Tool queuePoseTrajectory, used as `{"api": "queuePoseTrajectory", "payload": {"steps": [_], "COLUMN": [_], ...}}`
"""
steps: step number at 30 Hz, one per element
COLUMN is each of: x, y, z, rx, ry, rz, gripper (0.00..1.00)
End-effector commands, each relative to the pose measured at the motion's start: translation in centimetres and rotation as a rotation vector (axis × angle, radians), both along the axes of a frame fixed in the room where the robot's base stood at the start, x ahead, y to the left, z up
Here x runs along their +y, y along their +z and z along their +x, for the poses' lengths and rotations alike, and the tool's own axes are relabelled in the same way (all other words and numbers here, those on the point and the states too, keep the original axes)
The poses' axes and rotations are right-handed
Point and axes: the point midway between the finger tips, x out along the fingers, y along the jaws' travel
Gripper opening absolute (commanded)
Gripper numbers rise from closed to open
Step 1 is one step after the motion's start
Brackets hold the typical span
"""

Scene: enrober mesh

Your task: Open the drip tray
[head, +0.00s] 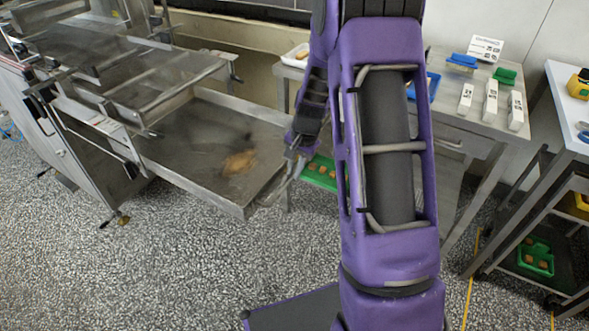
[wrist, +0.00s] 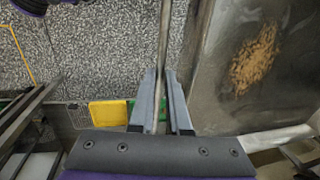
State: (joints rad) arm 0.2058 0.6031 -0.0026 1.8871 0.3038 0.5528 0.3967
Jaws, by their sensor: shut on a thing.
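The drip tray (head: 195,190) is a wide, shallow metal tray. It stands out from the machine at the left of the head view, with a brown stain (head: 240,162) on its floor. The tray also shows at the right of the wrist view (wrist: 215,95). My gripper (head: 292,160) is at the tray's outer right end, partly hidden behind my own arm links. In the wrist view my gripper (wrist: 162,75) has its two fingers shut around a thin metal bar (wrist: 165,30), which runs alongside the tray's edge like a handle.
The metal machine (head: 75,140) stands at the left. A steel table (head: 510,135) with white blocks and coloured trays is behind my arm. A green tray (head: 322,172) with brown pieces sits below it. A cart (head: 530,230) stands at the right. Speckled floor in front is clear.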

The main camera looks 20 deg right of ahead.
Motion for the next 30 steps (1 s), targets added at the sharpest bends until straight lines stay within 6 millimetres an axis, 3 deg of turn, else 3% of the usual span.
{"api": "queuePoseTrajectory", "payload": {"steps": [7, 8, 12, 23, 30], "x": [0.0, 0.0, 0.0, -0.1, -0.6], "y": [0.1, 0.1, 0.0, 0.5, 4.6], "z": [0.0, 0.0, 0.0, 0.0, -0.5], "rx": [-0.001, -0.001, -0.001, -0.001, -0.005], "ry": [-0.001, -0.001, 0.000, 0.000, -0.001], "rz": [-0.001, 0.000, -0.001, 0.000, -0.002], "gripper": [0.00, 0.20, 0.45, 0.45, 0.45]}}
